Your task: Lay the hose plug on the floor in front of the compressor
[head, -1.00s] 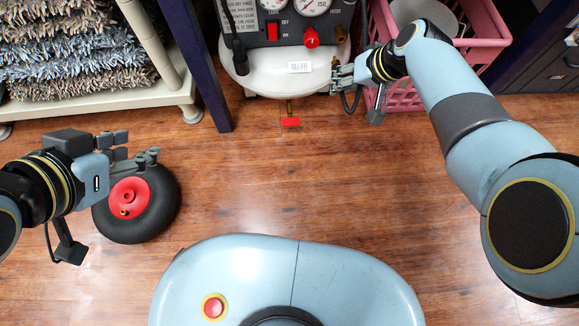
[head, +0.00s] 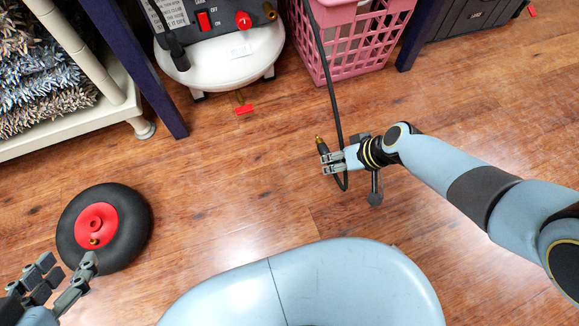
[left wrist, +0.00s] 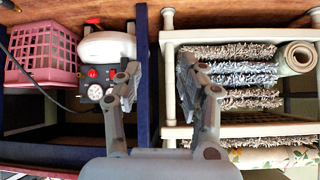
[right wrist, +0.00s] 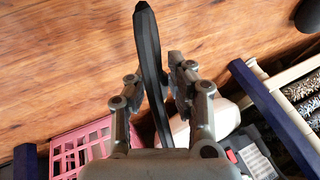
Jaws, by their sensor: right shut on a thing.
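The compressor (head: 228,62) with its white tank stands at the top of the head view; it also shows in the left wrist view (left wrist: 106,46). The hose plug (head: 322,147), dark with a brass tip, is in my right gripper (head: 328,162), which is shut on it over the floor in front and to the right of the compressor. A black hose (head: 332,85) runs from the plug up past the pink basket. In the right wrist view the dark plug body (right wrist: 150,50) sits between the fingers. My left gripper (head: 62,275) is open and empty beside the wheel.
A black wheel with a red hub (head: 142,215) lies on the floor at left. A pink basket (head: 350,45) stands right of the compressor. A shelf with rugs (head: 60,125) and dark blue posts (head: 158,75) border the area. The middle floor (head: 230,170) is clear.

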